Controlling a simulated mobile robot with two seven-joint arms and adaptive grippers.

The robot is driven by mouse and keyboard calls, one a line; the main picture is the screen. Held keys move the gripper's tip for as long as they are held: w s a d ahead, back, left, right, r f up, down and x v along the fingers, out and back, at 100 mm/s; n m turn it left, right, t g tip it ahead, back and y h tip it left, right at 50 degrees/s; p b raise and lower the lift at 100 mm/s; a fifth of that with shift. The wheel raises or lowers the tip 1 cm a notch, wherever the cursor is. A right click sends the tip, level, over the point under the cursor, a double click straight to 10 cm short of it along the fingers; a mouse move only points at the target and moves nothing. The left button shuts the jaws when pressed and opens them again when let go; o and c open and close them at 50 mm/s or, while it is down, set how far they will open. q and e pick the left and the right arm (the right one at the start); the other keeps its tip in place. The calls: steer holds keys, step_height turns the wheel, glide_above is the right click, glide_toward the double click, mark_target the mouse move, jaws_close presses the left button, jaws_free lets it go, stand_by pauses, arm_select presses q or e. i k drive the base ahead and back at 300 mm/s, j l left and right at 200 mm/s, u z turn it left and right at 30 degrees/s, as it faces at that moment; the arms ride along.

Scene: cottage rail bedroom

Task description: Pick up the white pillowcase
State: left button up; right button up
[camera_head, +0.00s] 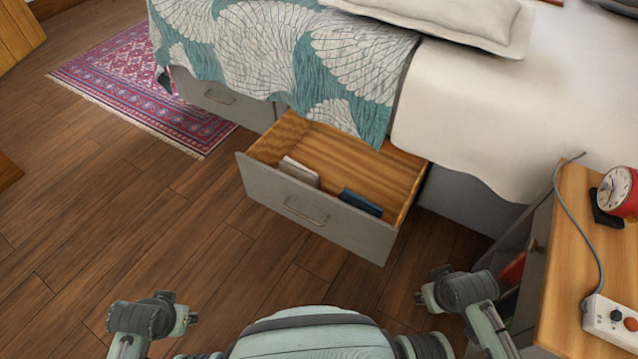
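An open grey-fronted wooden drawer (318,208) juts out from under the bed. A small folded whitish item (299,171), possibly the pillowcase, lies in its left part against the front wall. A folded dark blue item (361,201) lies to its right. A pale pillow (450,15) lies on the bed, partly cut off by the top edge. My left gripper (188,317) and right gripper (424,297) are low in the view, nearer than the drawer and apart from it. No held thing shows at either; their fingers are too small to judge.
The bed (500,115) has a teal patterned cover (270,50). A wooden nightstand (580,220) at the right bears a red clock (615,190) and a power strip (612,320) with a cord. A red rug (135,85) lies far left. The wooden floor left of the drawer is clear.

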mark_target(290, 167)
steer(key=i+j, duration=0.25)
steer(key=j, duration=0.2)
steer(key=i+j, duration=0.2)
steer(key=j, duration=0.2)
steer(key=i+j, duration=0.25)
steer(key=j, duration=0.2)
steer(key=i+j, duration=0.2)
steer(key=j, duration=0.2)
steer(key=i+j+z, duration=0.15)
steer(key=j+z, duration=0.15)
steer(key=z, duration=0.15)
steer(key=i+j+z, duration=0.1)
steer(key=j+z, duration=0.4)
steer(key=l, duration=0.1)
